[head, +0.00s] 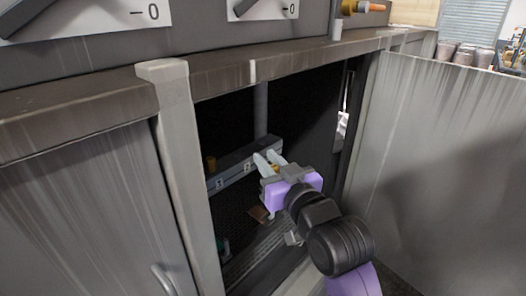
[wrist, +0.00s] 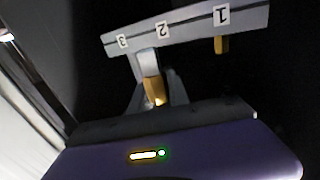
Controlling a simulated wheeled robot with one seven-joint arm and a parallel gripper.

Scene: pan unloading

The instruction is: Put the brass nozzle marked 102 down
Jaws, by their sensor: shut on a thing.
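My gripper (head: 268,159) is inside the open cabinet, shut on a brass nozzle (wrist: 153,90). A little of the nozzle's brass also shows between the fingers in the head view (head: 275,168). The grey rail (head: 233,171) carries labels 1, 2 and 3; it also shows in the wrist view (wrist: 188,33). The held nozzle is by the rail near label 2 in the wrist view. I cannot tell whether it touches the rail. Its marking is not readable. Another brass piece (wrist: 221,45) is at label 1, also seen in the head view (head: 211,163).
The cabinet's open door (head: 450,160) stands on the right, and a grey post (head: 180,150) bounds the opening on the left. The worktop edge (head: 250,70) runs above. A small brown item (head: 258,214) lies low inside the dark cabinet.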

